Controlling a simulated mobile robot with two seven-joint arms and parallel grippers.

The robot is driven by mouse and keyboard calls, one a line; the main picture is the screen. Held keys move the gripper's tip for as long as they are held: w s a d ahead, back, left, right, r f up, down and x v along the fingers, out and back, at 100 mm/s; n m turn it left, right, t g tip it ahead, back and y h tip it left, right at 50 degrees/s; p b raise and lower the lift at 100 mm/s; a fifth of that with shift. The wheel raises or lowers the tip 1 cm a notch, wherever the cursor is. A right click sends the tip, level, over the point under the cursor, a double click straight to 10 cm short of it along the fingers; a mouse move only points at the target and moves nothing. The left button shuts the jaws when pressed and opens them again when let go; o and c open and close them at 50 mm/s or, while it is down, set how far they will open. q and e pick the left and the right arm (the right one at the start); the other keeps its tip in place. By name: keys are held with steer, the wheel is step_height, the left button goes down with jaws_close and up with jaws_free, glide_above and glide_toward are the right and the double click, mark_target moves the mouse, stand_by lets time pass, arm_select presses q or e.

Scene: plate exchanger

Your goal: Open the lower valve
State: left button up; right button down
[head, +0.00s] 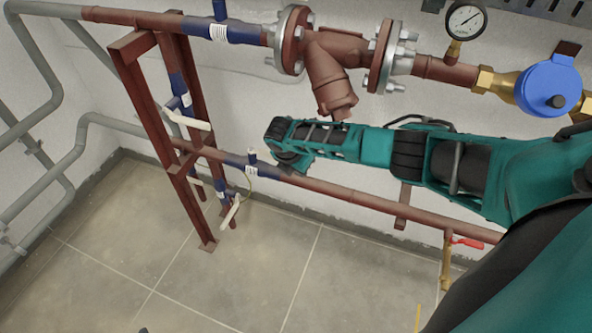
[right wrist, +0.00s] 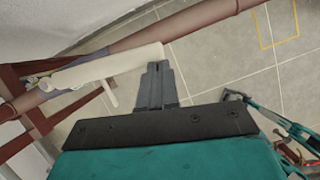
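Two valves with white lever handles sit on the vertical pipe by the red frame, in the head view. The lower valve has a blue body (head: 220,187) and a white handle (head: 230,212) slanting down. The upper white handle (head: 190,122) sticks out to the right. In the right wrist view a large white handle (right wrist: 105,70) lies close to the fingertips, and a smaller white handle (right wrist: 110,93) shows below it. My right gripper (right wrist: 162,68) looks shut and empty; contact cannot be told. In the head view my wrist hides it. My left gripper is not clearly visible.
A red-brown lower pipe (head: 350,197) crosses behind my right arm, with a red-handled brass valve (head: 447,255). A flanged strainer (head: 335,75), a pressure gauge (head: 465,21) and a blue meter (head: 548,88) are above. The tiled floor (head: 260,270) is clear.

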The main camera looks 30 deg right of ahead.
arm_select(q)
steer(key=shift+s+f, duration=0.15)
steer(key=shift+s, duration=0.05)
arm_select(e)
steer(key=shift+s+d+f, duration=0.15)
steer(key=shift+d+f, duration=0.05)
